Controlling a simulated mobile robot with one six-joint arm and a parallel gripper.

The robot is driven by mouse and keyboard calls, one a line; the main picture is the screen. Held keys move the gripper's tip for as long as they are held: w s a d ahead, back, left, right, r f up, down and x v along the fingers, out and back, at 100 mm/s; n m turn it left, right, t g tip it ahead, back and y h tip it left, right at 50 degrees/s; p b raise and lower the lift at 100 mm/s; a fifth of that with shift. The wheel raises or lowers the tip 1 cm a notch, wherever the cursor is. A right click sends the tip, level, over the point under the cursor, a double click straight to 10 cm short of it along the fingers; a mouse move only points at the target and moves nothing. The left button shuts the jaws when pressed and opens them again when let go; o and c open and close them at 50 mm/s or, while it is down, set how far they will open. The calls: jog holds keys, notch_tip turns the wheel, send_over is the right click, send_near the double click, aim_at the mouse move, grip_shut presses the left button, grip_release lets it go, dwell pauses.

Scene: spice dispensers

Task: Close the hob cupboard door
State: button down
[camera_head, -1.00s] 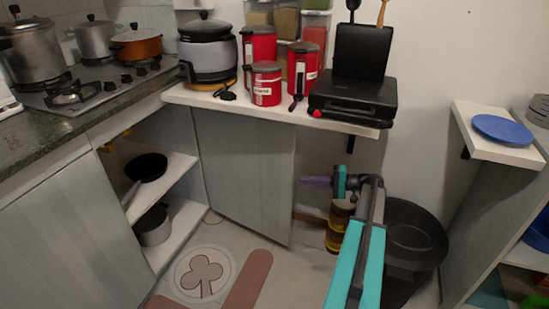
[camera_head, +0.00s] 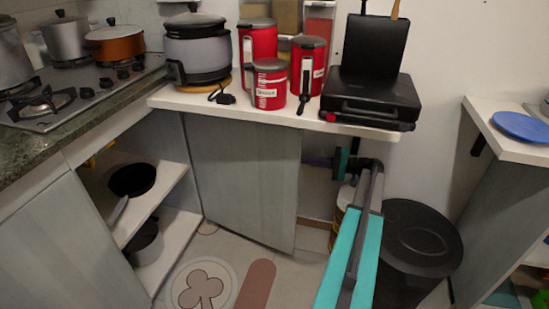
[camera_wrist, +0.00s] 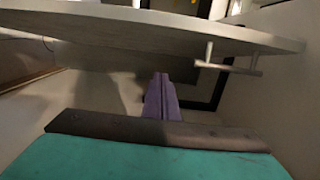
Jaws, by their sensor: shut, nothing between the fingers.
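The hob cupboard door (camera_head: 246,185) is a pale grey panel. It stands open under the white shelf, swung out from the cupboard below the hob. In the wrist view a grey panel, apparently this door (camera_wrist: 130,25), crosses the top, with a metal bar handle (camera_wrist: 228,59) on it. My gripper (camera_head: 317,161) has purple fingers and is just right of the door's free edge in the head view. In the wrist view my gripper (camera_wrist: 160,100) is shut and empty, its fingers close to the panel. I cannot tell whether they touch it.
The open cupboard's shelves (camera_head: 160,190) hold a black pan (camera_head: 132,179) and a pot (camera_head: 146,243). The white shelf (camera_head: 225,102) above the door carries red canisters and a cooker. A black bin (camera_head: 420,240) stands right of my arm.

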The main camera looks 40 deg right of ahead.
aim_at(277, 161)
jog(key=shift+w+r, duration=0.15)
jog(key=shift+w, duration=0.35)
jog(key=shift+w+a+b, duration=0.6)
jog(key=shift+w+a, duration=0.45)
jog(key=shift+a, duration=0.5)
jog(key=shift+w+a+b, duration=0.65)
jog(key=shift+w+a, duration=0.35)
jog(key=shift+a, duration=0.6)
jog(key=shift+w+a+b, duration=0.6)
jog(key=shift+w+a, duration=0.45)
jog(key=shift+a, duration=0.5)
jog(key=shift+a, duration=0.1)
